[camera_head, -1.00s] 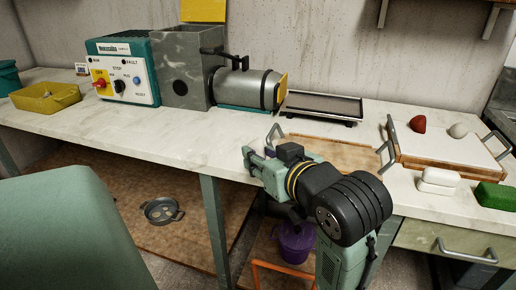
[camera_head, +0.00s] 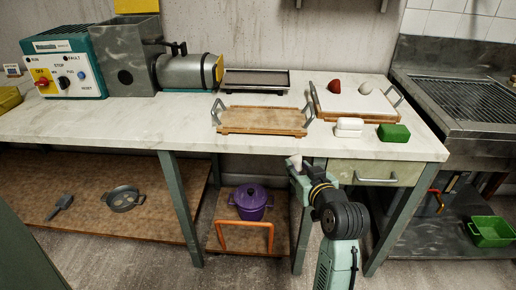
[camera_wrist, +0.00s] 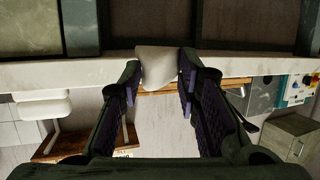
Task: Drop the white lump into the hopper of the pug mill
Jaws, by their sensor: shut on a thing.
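My gripper (camera_head: 298,168) is shut on a white lump (camera_wrist: 157,68), which sits between the fingertips in the wrist view. In the head view the lump (camera_head: 294,161) shows small and pale at the gripper's tip, in front of the table's front edge. The pug mill stands at the back left of the table, with a grey metal hopper (camera_head: 124,62), a teal control box (camera_head: 68,62) and a grey barrel (camera_head: 185,72). The hopper's inside is mostly hidden. The gripper is well to the right of the hopper and apart from it.
A wooden tray (camera_head: 262,121) and a dark-topped tray (camera_head: 256,82) lie mid-table. At right, a board bears a red lump (camera_head: 334,86) and a pale round lump (camera_head: 366,88). White (camera_head: 349,127) and green (camera_head: 394,133) blocks lie in front. A purple pot (camera_head: 250,204) stands below.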

